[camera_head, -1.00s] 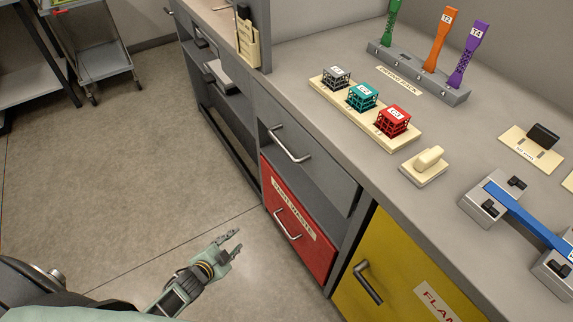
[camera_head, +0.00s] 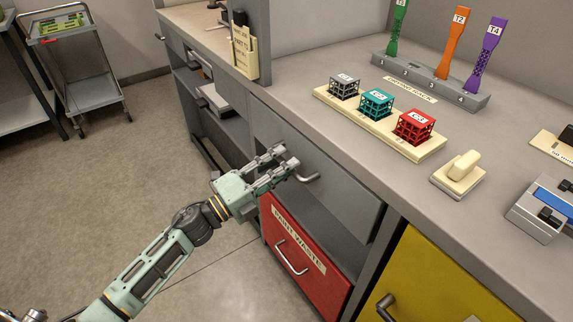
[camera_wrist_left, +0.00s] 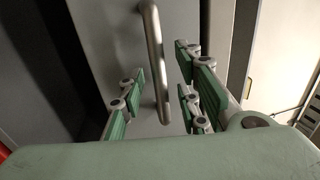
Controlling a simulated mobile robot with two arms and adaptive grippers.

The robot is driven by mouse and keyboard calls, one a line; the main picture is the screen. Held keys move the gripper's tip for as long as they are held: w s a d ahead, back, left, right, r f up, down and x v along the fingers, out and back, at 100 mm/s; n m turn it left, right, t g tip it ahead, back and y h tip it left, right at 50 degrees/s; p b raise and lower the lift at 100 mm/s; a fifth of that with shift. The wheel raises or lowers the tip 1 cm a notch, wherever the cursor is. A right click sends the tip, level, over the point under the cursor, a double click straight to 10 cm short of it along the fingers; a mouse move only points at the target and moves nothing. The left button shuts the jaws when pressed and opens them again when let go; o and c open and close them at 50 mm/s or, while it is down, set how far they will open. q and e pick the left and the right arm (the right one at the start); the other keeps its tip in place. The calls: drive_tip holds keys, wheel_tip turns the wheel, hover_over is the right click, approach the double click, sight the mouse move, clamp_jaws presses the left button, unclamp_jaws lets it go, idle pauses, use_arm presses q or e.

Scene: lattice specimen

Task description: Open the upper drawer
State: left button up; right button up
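The upper drawer (camera_head: 345,196) is a grey front below the worktop, above an open gap and a red drawer. It looks closed. Its metal bar handle (camera_head: 308,178) is partly hidden by my left gripper in the head view; in the left wrist view the handle (camera_wrist_left: 154,60) stands between the fingers. My left gripper (camera_head: 286,162) is open at the drawer front, with fingers on both sides of the handle. No finger clearly touches the bar. My right gripper is not in view.
Below is the red paint waste drawer (camera_head: 291,262), with a yellow cabinet (camera_head: 432,282) to its right. The worktop holds a tray with lattice cubes (camera_head: 414,127), a rack (camera_head: 425,84) and a cream block (camera_head: 459,173). A cart (camera_head: 80,65) stands far left.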

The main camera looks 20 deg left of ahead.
use_arm(q)
drive_tip(key=shift+w+d+r, duration=0.1)
drive_tip(key=shift+w+d, duration=0.25)
drive_tip(key=shift+w, duration=0.15)
clamp_jaws()
idle(0.3)
